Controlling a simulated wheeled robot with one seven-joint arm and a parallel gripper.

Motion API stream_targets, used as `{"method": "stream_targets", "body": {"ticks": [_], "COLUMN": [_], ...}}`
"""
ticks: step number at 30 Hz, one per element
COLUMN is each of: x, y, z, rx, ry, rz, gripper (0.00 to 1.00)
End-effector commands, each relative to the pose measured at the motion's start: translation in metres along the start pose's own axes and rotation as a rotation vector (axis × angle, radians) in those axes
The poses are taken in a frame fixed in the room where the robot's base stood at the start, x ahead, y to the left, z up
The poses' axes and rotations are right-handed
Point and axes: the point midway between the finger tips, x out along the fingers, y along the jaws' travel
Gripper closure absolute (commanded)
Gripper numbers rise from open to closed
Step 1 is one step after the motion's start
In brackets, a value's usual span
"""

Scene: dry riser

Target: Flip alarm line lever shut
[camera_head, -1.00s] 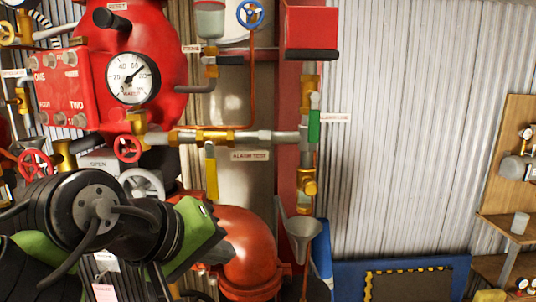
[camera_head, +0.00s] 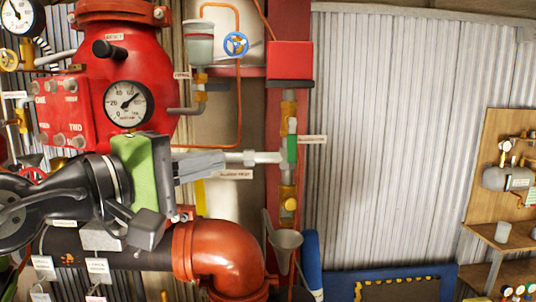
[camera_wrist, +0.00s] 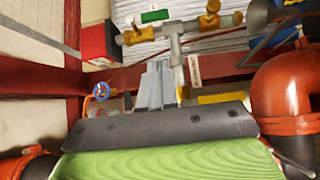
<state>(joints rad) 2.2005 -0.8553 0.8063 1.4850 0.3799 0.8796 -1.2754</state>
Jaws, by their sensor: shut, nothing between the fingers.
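The green lever (camera_head: 292,148) is on the brass valve of the vertical pipe at the right of the pipework, beside a small white label (camera_head: 313,139) too small to read surely. The lever lies upright, along the pipe. It also shows in the wrist view (camera_wrist: 155,16), near the top. My gripper (camera_head: 222,162) is shut and empty, left of the lever and apart from it, in front of the horizontal pipe. In the wrist view its fingers (camera_wrist: 154,70) point up towards the pipework. My gripper hides part of the horizontal pipe and its brass valve.
A yellow lever (camera_head: 201,197) hangs just below my gripper, partly hidden. A red box (camera_head: 290,62) sits above the green lever, and a grey funnel (camera_head: 284,242) below. The red pipe elbow (camera_head: 220,258) bulges beneath. The corrugated wall (camera_head: 400,150) at right is clear.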

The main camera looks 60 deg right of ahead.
Motion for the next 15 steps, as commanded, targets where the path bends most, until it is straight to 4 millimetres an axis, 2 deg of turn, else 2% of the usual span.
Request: {"method": "stream_targets", "body": {"ticks": [1, 9, 15], "x": [0.013, 0.07, 0.089], "y": [-0.002, -0.001, -0.002], "z": [0.001, 0.004, 0.024], "rx": [0.0, 0.002, 0.002], "ry": [-0.002, -0.002, 0.001], "rz": [-0.006, -0.005, -0.003], "gripper": [1.0, 1.0, 1.0]}}
